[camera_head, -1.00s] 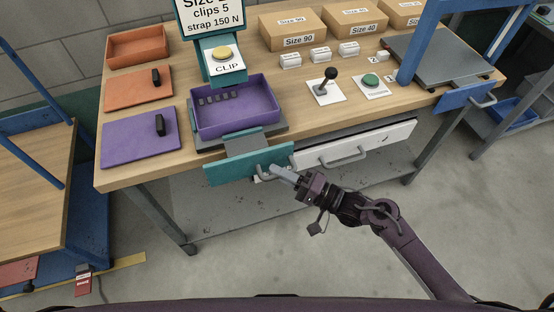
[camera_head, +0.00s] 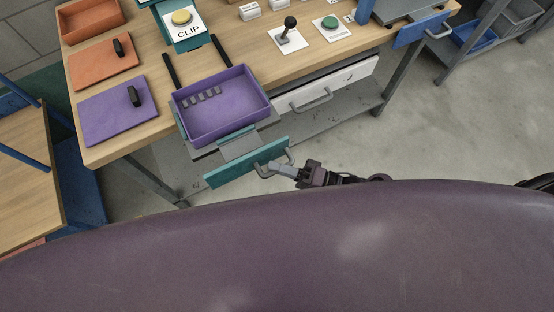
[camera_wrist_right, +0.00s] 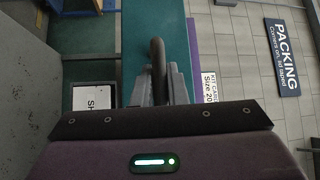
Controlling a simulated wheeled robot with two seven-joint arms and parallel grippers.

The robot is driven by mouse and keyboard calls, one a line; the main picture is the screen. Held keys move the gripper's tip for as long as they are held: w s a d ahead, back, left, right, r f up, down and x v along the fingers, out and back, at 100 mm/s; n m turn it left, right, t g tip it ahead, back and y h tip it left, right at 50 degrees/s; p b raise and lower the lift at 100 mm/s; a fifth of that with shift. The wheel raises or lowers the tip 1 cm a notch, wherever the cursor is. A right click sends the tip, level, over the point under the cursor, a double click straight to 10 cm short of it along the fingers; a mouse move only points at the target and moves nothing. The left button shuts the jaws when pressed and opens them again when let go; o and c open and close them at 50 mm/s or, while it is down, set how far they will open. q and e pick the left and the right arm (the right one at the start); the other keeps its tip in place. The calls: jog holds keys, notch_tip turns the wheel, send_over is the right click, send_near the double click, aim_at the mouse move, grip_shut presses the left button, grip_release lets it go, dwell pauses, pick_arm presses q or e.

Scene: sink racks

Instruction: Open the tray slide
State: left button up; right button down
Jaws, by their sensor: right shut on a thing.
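The tray slide has a teal front panel (camera_head: 246,163) with a grey bar handle (camera_head: 267,172). It stands pulled out past the table's front edge. A purple tray (camera_head: 222,105) with several grey clips in it rides on the slide. Two black rails (camera_head: 221,51) show on the table behind it. My right gripper (camera_head: 280,169) is shut on the handle. In the right wrist view the fingers (camera_wrist_right: 160,82) close around the grey handle in front of the teal panel. My left gripper is in neither view.
A white drawer (camera_head: 328,87) with its own handle is to the right under the table top. A purple lid (camera_head: 112,108) and an orange lid (camera_head: 100,62) lie on the left of the table. A clip dispenser (camera_head: 183,25) stands behind the slide. Open floor lies to the right.

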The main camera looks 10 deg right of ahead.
jog(key=c, duration=1.5)
grip_release()
jog(key=shift+o, duration=0.2)
jog(key=b+v, duration=0.1)
jog(key=v, duration=0.7)
jog(key=shift+w+f, duration=0.1)
